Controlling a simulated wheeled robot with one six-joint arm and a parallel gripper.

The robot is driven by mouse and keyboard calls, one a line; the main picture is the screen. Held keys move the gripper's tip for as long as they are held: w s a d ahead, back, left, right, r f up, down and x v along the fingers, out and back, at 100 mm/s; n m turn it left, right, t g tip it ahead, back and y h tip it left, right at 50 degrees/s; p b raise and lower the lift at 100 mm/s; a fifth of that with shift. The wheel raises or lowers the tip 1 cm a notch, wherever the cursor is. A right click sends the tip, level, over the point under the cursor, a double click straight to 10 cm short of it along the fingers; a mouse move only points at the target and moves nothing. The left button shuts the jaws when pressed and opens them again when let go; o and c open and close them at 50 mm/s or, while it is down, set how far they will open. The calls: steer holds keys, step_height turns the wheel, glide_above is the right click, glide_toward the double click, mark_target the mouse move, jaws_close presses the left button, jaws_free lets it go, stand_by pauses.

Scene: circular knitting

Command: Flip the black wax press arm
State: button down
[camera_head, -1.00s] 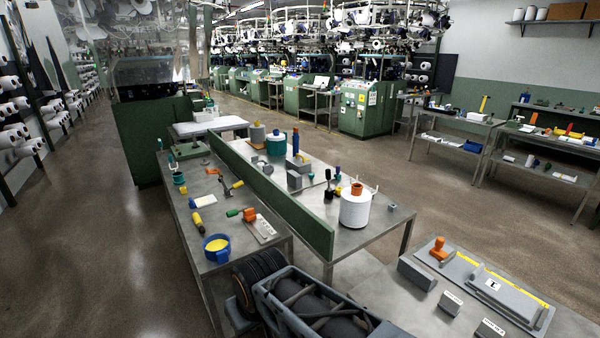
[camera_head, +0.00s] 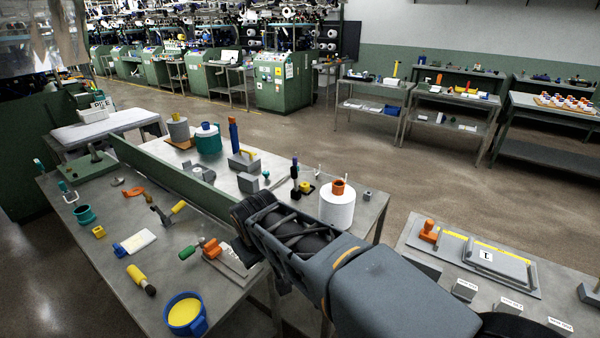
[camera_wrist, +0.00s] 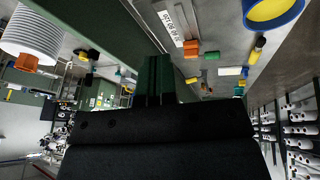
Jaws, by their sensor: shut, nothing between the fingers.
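I cannot tell for sure which part is the black wax press arm. A dark lever with a yellow handle (camera_head: 166,213) stands on the left bench. Nearer to my arm, a label plate (camera_head: 232,262) carries an orange block (camera_head: 211,248) with a green-tipped handle (camera_head: 187,252). A small black fixture with a yellow part (camera_head: 304,188) stands on the bench beyond the divider. My gripper (camera_wrist: 157,66) is shut and empty in the wrist view. The orange block (camera_wrist: 191,47) and label plate (camera_wrist: 170,24) show beyond its fingers. The head view does not show its fingertips clearly.
A green divider (camera_head: 175,180) runs between the benches. A blue pot of yellow wax (camera_head: 185,312) sits at the near bench edge. A grey bench with blocks (camera_head: 415,232) lies to the right.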

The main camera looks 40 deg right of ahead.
steer(key=w+d+r+n+h, duration=0.1)
steer(key=w+d+n+h, duration=0.1)
steer(key=w+d, duration=0.65)
steer(key=n+t+h+p, duration=0.2)
steer(key=n+h+p, duration=0.2)
steer(key=n+p, duration=0.1)
glide_toward(294, 176)
step_height(294, 176, down, 4)
steer(key=w+d, duration=0.2)
steer(key=shift+w+d+f, duration=0.25)
steer(key=shift+w+d, duration=0.45)
steer(key=shift+d+p, duration=0.2)
steer(key=shift+p, duration=0.15)
